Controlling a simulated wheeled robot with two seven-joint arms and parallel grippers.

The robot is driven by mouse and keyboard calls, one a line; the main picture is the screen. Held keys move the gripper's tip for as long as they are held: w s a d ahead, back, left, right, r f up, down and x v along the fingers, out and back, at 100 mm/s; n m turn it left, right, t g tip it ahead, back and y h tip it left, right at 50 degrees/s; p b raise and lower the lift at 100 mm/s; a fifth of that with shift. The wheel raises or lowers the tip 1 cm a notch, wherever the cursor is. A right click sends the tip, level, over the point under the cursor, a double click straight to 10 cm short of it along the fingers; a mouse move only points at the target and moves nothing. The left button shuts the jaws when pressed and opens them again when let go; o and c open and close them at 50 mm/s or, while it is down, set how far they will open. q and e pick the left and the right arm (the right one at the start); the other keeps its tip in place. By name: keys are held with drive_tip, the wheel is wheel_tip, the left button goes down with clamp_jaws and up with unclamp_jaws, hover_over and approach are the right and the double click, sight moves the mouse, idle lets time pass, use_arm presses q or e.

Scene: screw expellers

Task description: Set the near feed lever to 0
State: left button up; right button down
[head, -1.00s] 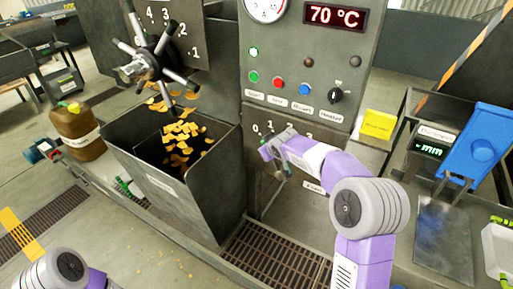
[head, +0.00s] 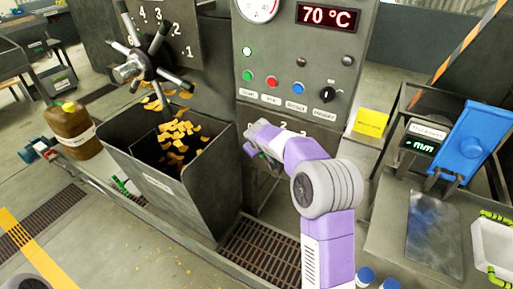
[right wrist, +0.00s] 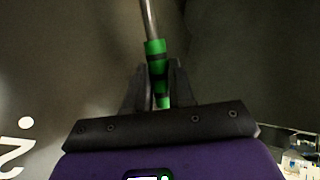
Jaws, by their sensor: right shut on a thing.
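The feed lever shows in the right wrist view as a thin metal rod with a green grip (right wrist: 155,52) banded in black. My right gripper (right wrist: 156,85) is shut on this green grip, with one finger on each side. In the head view my right gripper (head: 256,148) is at the lower part of the grey machine front, below the row of buttons. There the arm hides most of the lever and much of its number scale. My left gripper is out of view.
A hopper (head: 207,188) with orange chips stands left of my right gripper. A spoked handwheel (head: 138,66) is above it. The control panel (head: 293,72) with a 70 °C display rises behind. A blue device (head: 472,138) and a yellow block (head: 371,122) are at right.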

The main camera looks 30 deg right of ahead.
drive_tip(key=c, duration=1)
unclamp_jaws()
drive_tip(key=shift+f, duration=0.1)
drive_tip(key=shift+o, duration=0.2)
drive_tip(key=v, duration=0.7)
drive_tip(key=shift+s+r+p, duration=0.2)
drive_tip(key=shift+r+p, duration=0.05)
drive_tip(key=shift+p, duration=0.15)
drive_tip(key=shift+a+f, duration=0.1)
